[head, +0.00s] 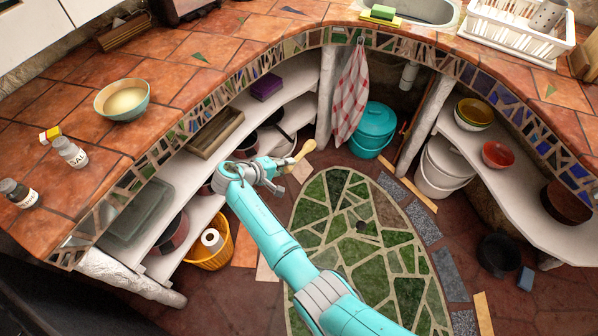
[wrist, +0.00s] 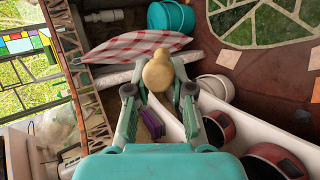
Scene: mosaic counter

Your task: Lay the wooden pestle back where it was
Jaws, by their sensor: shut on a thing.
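The wooden pestle (head: 303,149) is pale and has a rounded end. My gripper (head: 284,168) is shut on it and holds it in the air in front of the left-hand shelves, above the floor. In the wrist view the pestle (wrist: 158,72) sits between the two fingertips of my gripper (wrist: 159,92), its rounded end pointing away from the palm. Its lower part is hidden between the fingers. The frames do not show which spot it came from.
Shelves below hold a wooden tray (head: 215,134), a purple box (head: 266,87) and pots. A checked towel (head: 349,95) hangs behind. The green mosaic floor (head: 350,225) is clear.

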